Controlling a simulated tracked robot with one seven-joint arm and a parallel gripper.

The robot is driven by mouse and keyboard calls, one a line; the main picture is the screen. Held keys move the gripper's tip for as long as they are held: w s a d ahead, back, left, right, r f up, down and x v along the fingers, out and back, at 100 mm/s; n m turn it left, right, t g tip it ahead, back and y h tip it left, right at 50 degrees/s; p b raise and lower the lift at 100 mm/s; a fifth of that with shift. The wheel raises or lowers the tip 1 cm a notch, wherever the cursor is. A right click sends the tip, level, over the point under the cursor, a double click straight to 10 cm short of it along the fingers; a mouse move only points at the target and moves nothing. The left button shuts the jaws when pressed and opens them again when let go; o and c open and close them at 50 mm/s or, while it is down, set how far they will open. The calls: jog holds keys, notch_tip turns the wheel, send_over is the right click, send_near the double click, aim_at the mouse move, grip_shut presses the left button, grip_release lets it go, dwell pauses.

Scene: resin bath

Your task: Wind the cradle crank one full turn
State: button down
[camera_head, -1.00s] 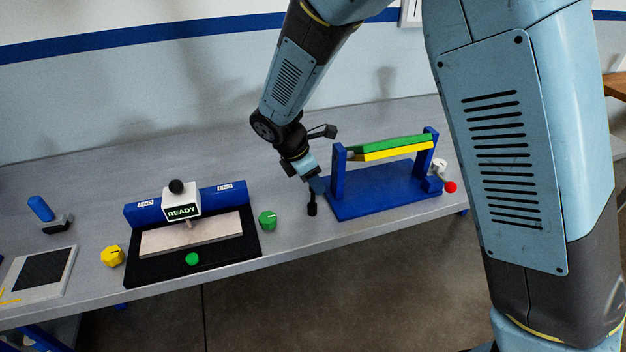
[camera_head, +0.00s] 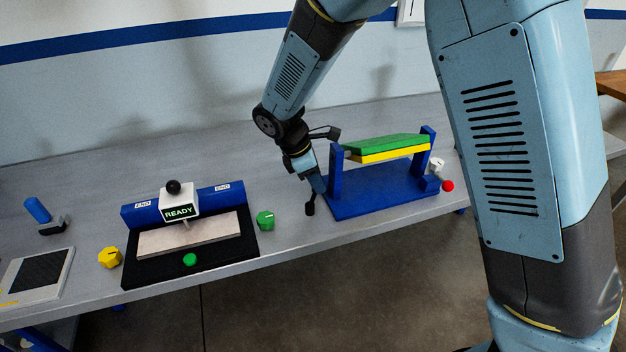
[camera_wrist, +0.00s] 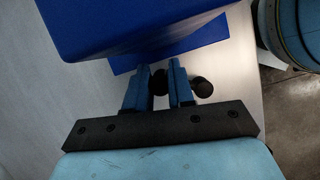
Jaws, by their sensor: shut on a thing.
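The cradle is a blue frame (camera_head: 375,192) with two upright posts on the bench. A slab, green on top (camera_head: 388,144) and yellow below (camera_head: 390,154), hangs between the posts, turned so that much of its green face shows. My gripper (camera_head: 317,184) is at the cradle's left post, low and on its outer side. In the wrist view my gripper (camera_wrist: 160,78) is shut on the crank handle, with its dark round end (camera_wrist: 158,82) between the fingers. Another dark end (camera_wrist: 203,87) shows right of the right finger. The crank arm is mostly hidden.
A red knob (camera_head: 447,186) and a white part sit at the cradle's right end. Left of it are a green knob (camera_head: 265,221), a black fixture (camera_head: 190,262) with a READY box (camera_head: 180,202), and a yellow knob (camera_head: 109,258). The bench's front edge is close.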

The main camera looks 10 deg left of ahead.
jog(key=c, duration=1)
grip_release()
jog(key=shift+o, duration=0.2)
jog(key=v, duration=1.3)
jog(key=shift+a+r, duration=0.2)
jog(key=shift+r, duration=0.05)
